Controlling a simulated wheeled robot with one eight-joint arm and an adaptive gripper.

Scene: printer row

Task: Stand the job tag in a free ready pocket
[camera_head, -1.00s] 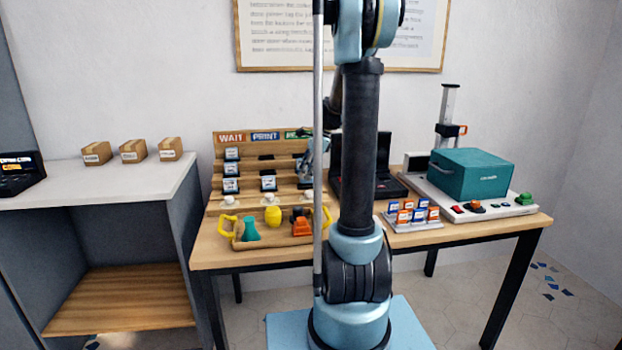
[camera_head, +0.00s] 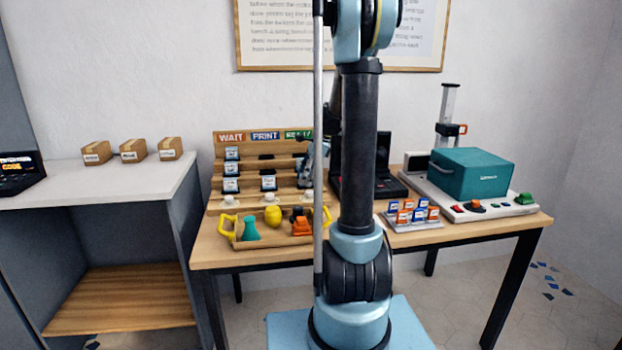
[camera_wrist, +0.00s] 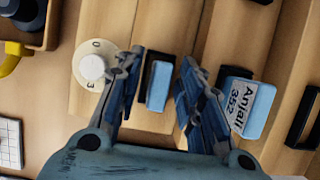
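The job rack (camera_head: 222,207) stands on the desk under WAIT, PRINT and READY signs. My gripper (camera_head: 314,165) is over its right-hand READY column, partly hidden by my arm. In the wrist view, my gripper (camera_wrist: 160,72) is open, one finger on each side of a light-blue tag (camera_wrist: 158,85) in the pocket row nearest the white knob. A gap shows on both sides of that tag. A tag reading "Anjali 352" (camera_wrist: 250,105) stands one row further up, just outside the right finger. A dark, empty-looking pocket (camera_wrist: 303,115) lies beyond it.
WAIT holds tags in several rows; PRINT has one low tag (camera_head: 268,182). A white knob (camera_wrist: 93,67) is close to the left finger. A wooden tray (camera_head: 255,243) with yellow handles lies in front. A tag holder (camera_head: 415,225) and teal press (camera_head: 472,174) stand right.

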